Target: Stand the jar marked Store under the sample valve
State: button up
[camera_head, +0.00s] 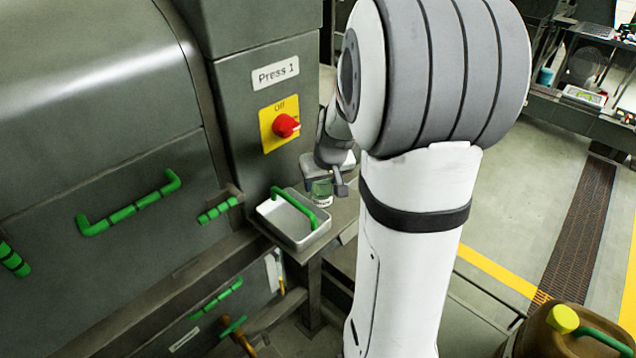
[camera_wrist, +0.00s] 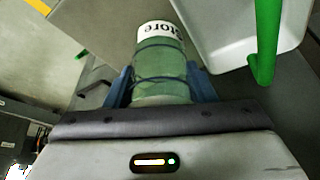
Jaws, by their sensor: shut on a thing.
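The jar marked Store (camera_wrist: 162,75) is a greenish clear jar with dark bands and a white label band, which reads upside down in the wrist view. My gripper (camera_wrist: 160,88) is shut on it, with a blue-grey finger on each side. In the head view the jar (camera_head: 321,194) shows small below my gripper (camera_head: 337,182), just right of the white tray. I cannot tell whether its base touches the grey shelf there. I cannot make out the sample valve for certain in either view.
The white tray (camera_head: 268,211) with a green handle (camera_head: 292,207) stands close beside the jar. The Press 1 panel with a red switch (camera_head: 286,125) rises behind. Green handles (camera_head: 130,209) stick out from the press. My arm hides part of the shelf. A jerrycan (camera_head: 570,335) stands lower right.

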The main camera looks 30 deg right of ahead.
jog(key=shift+f, duration=0.3)
jog(key=shift+f, duration=0.2)
jog(key=o, duration=1)
jog(key=shift+r, duration=0.2)
